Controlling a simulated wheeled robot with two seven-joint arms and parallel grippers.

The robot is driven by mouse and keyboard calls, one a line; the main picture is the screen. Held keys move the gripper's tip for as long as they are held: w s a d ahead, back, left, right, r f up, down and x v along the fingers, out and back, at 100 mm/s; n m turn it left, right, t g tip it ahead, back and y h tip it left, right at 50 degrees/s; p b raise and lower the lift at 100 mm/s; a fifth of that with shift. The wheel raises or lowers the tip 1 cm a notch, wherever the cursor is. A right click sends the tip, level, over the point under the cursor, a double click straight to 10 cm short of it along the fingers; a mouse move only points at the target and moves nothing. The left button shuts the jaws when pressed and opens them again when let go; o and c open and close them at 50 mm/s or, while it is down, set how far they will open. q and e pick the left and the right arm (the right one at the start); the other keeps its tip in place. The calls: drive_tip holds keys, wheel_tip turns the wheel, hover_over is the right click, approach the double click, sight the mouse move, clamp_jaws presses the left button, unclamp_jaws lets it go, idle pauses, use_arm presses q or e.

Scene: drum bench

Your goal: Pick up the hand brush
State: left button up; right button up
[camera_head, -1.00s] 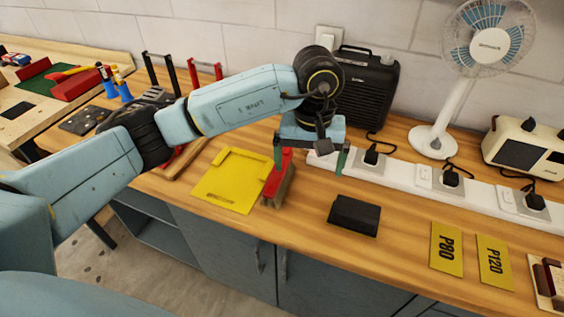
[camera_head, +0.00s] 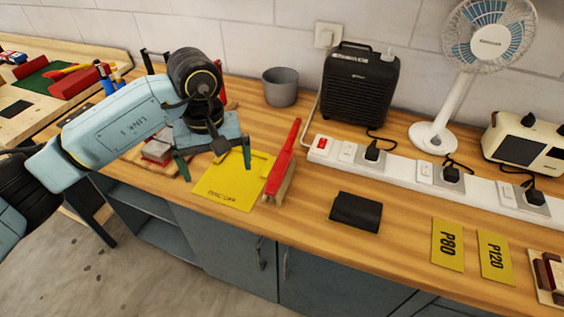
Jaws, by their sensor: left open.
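The hand brush (camera_head: 284,160) has a red handle and pale bristles. It lies along the right edge of the yellow mat (camera_head: 225,193) on the wooden bench, its handle pointing toward the wall. My left gripper (camera_head: 215,164) is over the mat, to the left of the brush and apart from it. Its two green fingers are spread wide with nothing between them. My right gripper is not in view.
A black block (camera_head: 356,211) lies to the right of the brush. A white power strip (camera_head: 400,169) runs behind it, with a black speaker-like box (camera_head: 358,88), a grey cup (camera_head: 281,87) and a fan (camera_head: 434,137) toward the wall. Yellow P80 (camera_head: 447,246) and P120 (camera_head: 495,259) sheets lie at right.

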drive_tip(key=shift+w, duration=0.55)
